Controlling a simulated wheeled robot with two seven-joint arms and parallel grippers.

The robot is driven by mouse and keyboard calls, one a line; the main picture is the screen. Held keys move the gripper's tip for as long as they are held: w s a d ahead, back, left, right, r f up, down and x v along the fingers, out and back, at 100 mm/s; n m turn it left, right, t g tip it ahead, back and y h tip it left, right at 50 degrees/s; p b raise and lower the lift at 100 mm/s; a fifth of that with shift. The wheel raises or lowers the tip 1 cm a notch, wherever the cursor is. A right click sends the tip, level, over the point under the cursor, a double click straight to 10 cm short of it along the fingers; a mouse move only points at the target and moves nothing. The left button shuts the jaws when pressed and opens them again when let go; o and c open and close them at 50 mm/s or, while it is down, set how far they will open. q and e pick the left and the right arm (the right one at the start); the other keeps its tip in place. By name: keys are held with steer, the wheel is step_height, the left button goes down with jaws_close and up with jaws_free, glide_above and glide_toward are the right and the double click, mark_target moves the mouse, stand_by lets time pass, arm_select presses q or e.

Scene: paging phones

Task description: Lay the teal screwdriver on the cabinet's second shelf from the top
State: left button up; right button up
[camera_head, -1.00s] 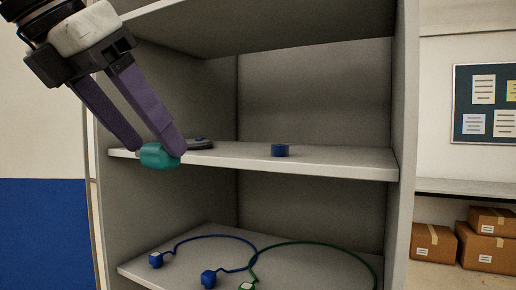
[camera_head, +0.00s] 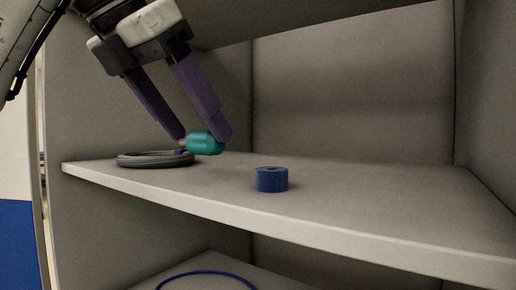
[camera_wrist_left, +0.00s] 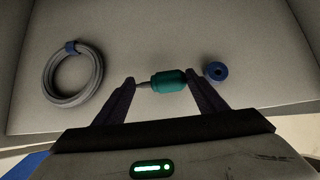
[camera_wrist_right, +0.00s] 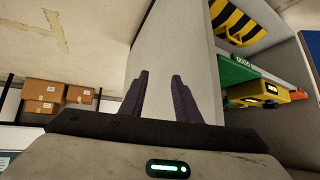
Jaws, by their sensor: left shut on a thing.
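My left gripper (camera_head: 205,138) is shut on the teal screwdriver (camera_head: 206,143) and holds it above the cabinet shelf (camera_head: 340,204), near the grey coil. In the left wrist view the screwdriver (camera_wrist_left: 168,81) lies crosswise between the fingers, its handle to the right and its short metal shaft to the left. A shelf board (camera_head: 290,18) is above it and another shelf (camera_head: 270,272) below. My right gripper (camera_wrist_right: 160,80) is open and empty, beside a pale upright panel; it is outside the head view.
On the shelf, a grey cable coil (camera_head: 155,160) lies at the left and a blue roll (camera_head: 271,179) stands near the middle. The shelf's right part is clear. Cardboard boxes (camera_wrist_right: 43,92) and a yellow tool (camera_wrist_right: 268,95) show in the right wrist view.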

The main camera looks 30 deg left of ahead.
arm_select(q)
steer(key=w+p, duration=0.1)
steer(key=w, duration=0.3)
steer(key=w+d, duration=0.1)
steer(key=w, duration=0.3)
steer(key=w+p, duration=0.1)
steer(key=w, duration=0.3)
steer(key=shift+d+r+p, duration=0.1)
steer(key=shift+d+p, duration=0.25)
steer(key=shift+d, duration=0.05)
steer(key=shift+w, duration=0.55)
steer(key=f, duration=0.1)
steer(key=w+f, duration=0.1)
steer(key=f, duration=0.1)
steer(key=shift+w+d+f, duration=0.1)
steer(key=shift+f, duration=0.2)
arm_select(e)
steer(key=shift+s+d+r, duration=0.25)
steer(key=shift+d+r, duration=0.2)
steer(key=shift+r, duration=0.3)
arm_select(q)
steer(key=shift+f, duration=0.15)
steer(key=o, duration=1.1)
steer(key=shift+c, duration=0.2)
arm_select(e)
steer(key=shift+a, duration=0.1)
